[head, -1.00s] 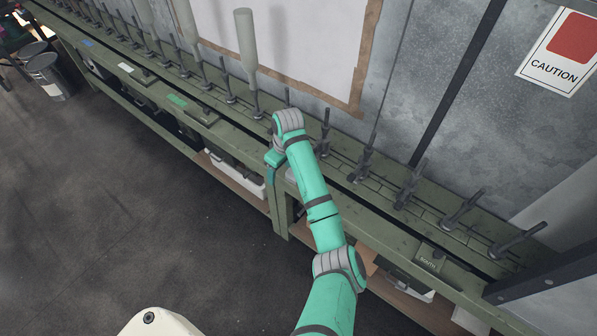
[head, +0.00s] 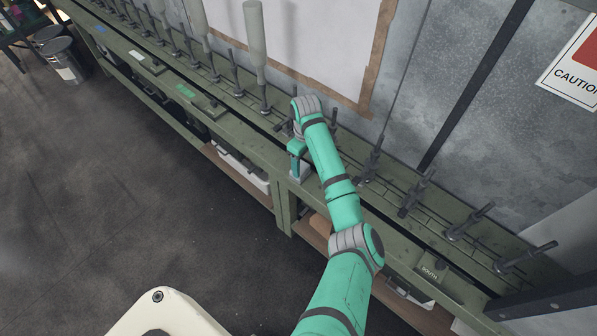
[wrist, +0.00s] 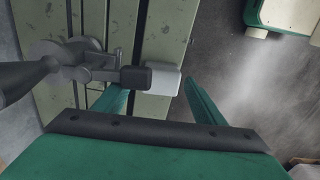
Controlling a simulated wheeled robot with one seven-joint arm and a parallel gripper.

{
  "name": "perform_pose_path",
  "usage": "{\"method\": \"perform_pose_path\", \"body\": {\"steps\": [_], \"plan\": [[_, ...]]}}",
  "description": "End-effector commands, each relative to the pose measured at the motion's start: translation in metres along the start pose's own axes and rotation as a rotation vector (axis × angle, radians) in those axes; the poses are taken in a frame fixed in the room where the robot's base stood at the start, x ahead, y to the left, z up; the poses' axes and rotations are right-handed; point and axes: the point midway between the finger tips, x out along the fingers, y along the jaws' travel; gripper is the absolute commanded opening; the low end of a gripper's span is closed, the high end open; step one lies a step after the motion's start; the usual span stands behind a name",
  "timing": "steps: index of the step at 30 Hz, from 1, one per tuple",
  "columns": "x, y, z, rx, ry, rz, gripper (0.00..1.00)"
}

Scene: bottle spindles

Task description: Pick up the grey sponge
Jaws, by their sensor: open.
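A small light grey block, which looks like the grey sponge (wrist: 164,81), lies on the green bench near its front edge in the wrist view. In the head view the sponge (head: 301,170) shows only partly, just below my gripper (head: 297,160). In the wrist view my gripper (wrist: 155,86) has its two teal fingers apart, one to each side of the sponge's near end. Nothing is held. I cannot tell how far the fingertips are above the bench top.
A dark metal spindle (wrist: 85,65) with a black end reaches close beside the sponge. Several spindles line the green bench (head: 225,125), and a pale bottle (head: 254,40) stands on one behind my arm. A wall is behind; open floor (head: 130,215) is in front.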

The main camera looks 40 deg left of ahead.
Motion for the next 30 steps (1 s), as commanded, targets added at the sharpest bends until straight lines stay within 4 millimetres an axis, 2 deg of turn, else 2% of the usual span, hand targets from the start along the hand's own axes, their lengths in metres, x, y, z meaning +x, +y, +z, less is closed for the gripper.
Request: {"method": "perform_pose_path", "body": {"steps": [9, 18, 19, 23, 30], "plan": [[0.042, -0.009, -0.015, -0.026, -0.001, -0.002, 0.64], [0.047, -0.008, -0.013, -0.022, -0.001, -0.001, 0.64], [0.047, -0.008, -0.013, -0.021, -0.001, -0.001, 0.62], [0.047, -0.007, -0.011, -0.019, -0.001, -0.001, 0.32], [0.046, -0.004, -0.008, -0.013, 0.000, -0.001, 0.32]]}}
